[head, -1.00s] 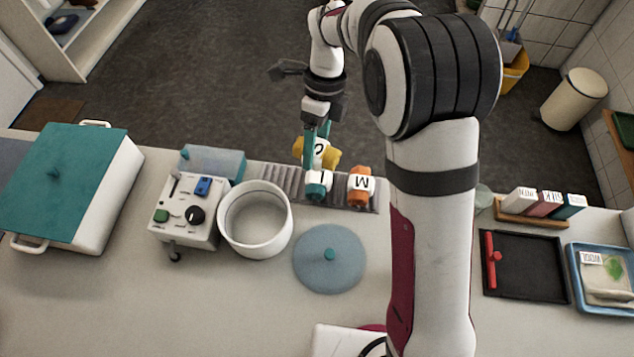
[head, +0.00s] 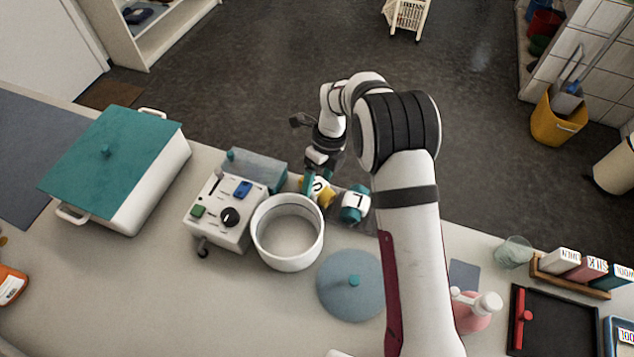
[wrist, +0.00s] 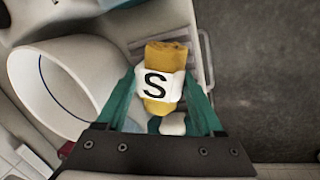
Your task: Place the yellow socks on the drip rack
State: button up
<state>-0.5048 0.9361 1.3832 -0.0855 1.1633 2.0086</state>
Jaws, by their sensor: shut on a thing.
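The yellow socks are a roll (head: 325,195) with a white band. In the wrist view the yellow socks (wrist: 166,55) show a black S on the band. My gripper (head: 311,187) is shut on them, its teal fingers (wrist: 160,85) on either side of the band. The drip rack (wrist: 206,50) shows around and beyond the socks in the wrist view; the socks are over its left part. I cannot tell whether they touch it. A teal roll (head: 355,202) with a white L band lies just right of the socks.
A white round pot (head: 288,232) stands close left of and in front of the socks. A control box (head: 225,210) is further left. A round blue-grey lid (head: 350,285) lies in front. My arm hides the counter to the right.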

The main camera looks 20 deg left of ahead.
jog(key=shift+f, duration=0.1)
jog(key=o, duration=1.3)
jog(key=shift+o, duration=0.2)
